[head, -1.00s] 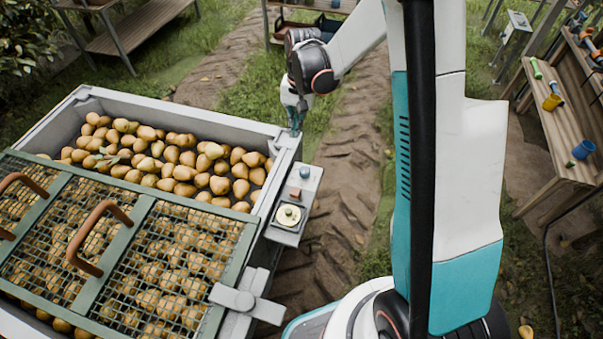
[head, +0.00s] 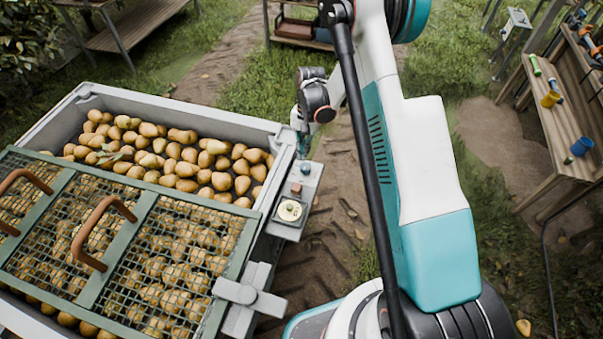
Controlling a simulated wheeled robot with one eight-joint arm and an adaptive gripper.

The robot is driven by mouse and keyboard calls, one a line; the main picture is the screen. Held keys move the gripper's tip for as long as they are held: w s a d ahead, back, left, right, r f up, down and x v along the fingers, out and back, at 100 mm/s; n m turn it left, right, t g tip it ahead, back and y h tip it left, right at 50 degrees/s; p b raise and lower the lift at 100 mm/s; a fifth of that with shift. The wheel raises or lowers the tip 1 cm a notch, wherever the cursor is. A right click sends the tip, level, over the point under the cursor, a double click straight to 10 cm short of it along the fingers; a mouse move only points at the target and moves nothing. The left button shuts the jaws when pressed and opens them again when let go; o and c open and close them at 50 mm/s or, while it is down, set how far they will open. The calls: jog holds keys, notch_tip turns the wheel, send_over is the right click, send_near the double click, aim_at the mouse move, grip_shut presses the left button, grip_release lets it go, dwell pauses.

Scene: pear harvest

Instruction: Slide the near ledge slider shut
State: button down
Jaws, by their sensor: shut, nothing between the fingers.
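The wooden-handled mesh cover (head: 139,212) lies over the near part of the pear bin (head: 230,128). A grey cross-shaped piece (head: 249,297) sits at the near end of the bin's right ledge; it looks like the near ledge slider, but I cannot tell how far it is open. My gripper (head: 303,152) is small in view, pointing down at the bin's far right corner. It is shut and empty, close to the blue knob (head: 305,168) of the control box; I cannot tell if they touch. It is well beyond the grey piece.
The control box (head: 288,231) on the right ledge carries a blue knob, a reddish button and a pale round dial (head: 289,210). Pears fill the bin. A wooden bench (head: 572,130) with cups stands at right. A muddy track runs between.

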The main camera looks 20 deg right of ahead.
aim_at(296, 191)
jog(key=b+x, duration=0.4)
jog(key=x, duration=0.6)
dwell(0.3)
